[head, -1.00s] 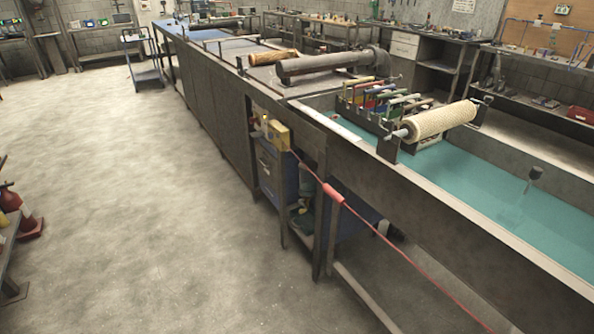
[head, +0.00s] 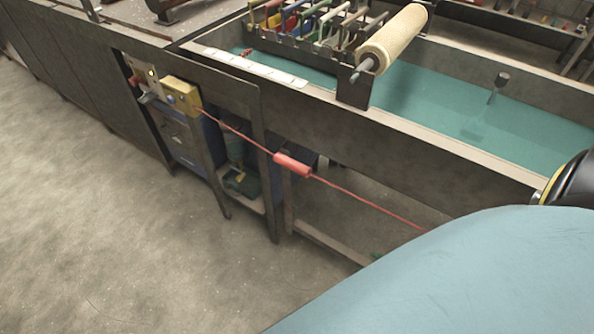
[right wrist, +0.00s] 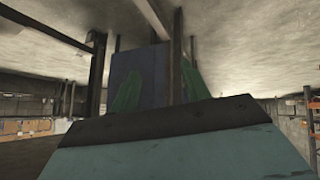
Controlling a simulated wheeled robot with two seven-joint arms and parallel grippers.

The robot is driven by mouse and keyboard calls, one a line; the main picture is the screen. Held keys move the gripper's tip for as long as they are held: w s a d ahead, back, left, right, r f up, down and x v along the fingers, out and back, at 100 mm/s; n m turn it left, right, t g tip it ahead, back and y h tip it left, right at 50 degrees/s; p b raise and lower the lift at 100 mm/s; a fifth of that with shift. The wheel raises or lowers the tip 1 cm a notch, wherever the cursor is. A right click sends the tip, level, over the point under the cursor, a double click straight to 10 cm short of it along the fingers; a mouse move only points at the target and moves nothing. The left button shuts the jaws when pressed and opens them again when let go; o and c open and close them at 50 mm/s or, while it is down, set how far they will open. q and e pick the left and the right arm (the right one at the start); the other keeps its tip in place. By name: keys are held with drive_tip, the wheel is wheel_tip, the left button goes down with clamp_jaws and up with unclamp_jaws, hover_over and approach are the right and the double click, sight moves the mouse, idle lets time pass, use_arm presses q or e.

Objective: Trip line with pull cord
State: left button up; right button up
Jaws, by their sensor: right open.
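The trip line is a thin red cord (head: 355,194) running from a yellow switch box (head: 181,95) down to the right, along the front of the tank. A thicker red grip (head: 292,164) sits on the cord. The cord's right end is hidden behind my blue arm. My right gripper shows in the right wrist view (right wrist: 157,88) as two green fingers, apart, with nothing visible between them. In the head view only a small green bit (head: 377,256) shows beside my arm, below the cord and right of the grip. My left gripper is out of view.
A tank (head: 440,135) with teal liquid stands behind the cord. A mesh-wrapped roller (head: 394,40) and coloured handles (head: 310,22) sit over it. Below are a blue cabinet (head: 195,140) and a frame leg (head: 268,185). The concrete floor (head: 110,230) at left is clear.

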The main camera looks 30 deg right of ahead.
drive_tip(key=w+d+r+n+t+y+b, duration=0.15)
drive_tip(key=w+r+t, duration=0.35)
drive_tip(key=w+r, duration=0.5)
drive_tip(key=n+t+y+b, duration=0.3)
drive_tip(key=y, duration=0.3)
approach(296, 167)
drive_tip(key=b+x, duration=0.1)
drive_tip(key=x, duration=0.2)
drive_tip(key=b+x, duration=0.1)
drive_tip(key=x, duration=0.1)
drive_tip(key=f+b+x, duration=0.1)
drive_tip(key=x, duration=0.2)
drive_tip(key=shift+w+d+f, duration=0.1)
drive_tip(key=shift+w+d, duration=0.15)
drive_tip(key=shift+w, duration=0.25)
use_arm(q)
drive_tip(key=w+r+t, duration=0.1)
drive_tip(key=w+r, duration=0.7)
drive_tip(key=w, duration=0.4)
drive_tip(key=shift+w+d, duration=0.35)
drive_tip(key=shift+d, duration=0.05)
use_arm(e)
drive_tip(key=shift+x, duration=0.85)
clamp_jaws()
